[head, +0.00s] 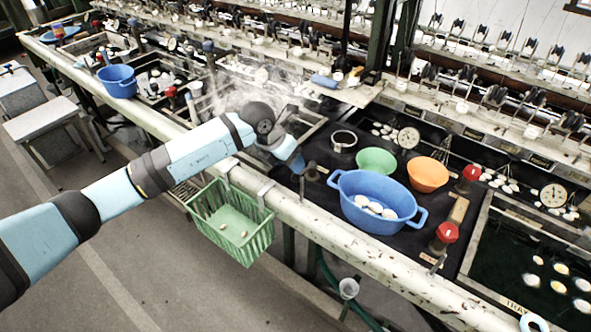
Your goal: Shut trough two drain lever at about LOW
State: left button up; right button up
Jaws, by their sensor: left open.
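My left gripper (296,164) is over the front edge of the line, just left of the dark worktop. Its wrist hides part of the steaming trough (309,128) behind it. A thin dark upright lever (302,188) stands just below the gripper at the front rail; I cannot tell whether they touch. A dark knob (312,169) is close to the right. I cannot tell which of these is the trough two drain lever, and no LOW mark is readable. The gripper is open, its fingers small and partly hidden. My right gripper is not in view.
A green basket (233,238) hangs on the front rail (350,252). A blue tub (372,186) with pale cocoons, a green bowl (376,160), an orange bowl (427,174) and red-knobbed valves (447,233) stand right of the gripper. The floor in front is mostly clear.

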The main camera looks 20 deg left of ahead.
pick_arm(q)
jog(key=v, duration=0.8)
jog(key=shift+r, duration=0.25)
jog(key=shift+s+a, duration=0.1)
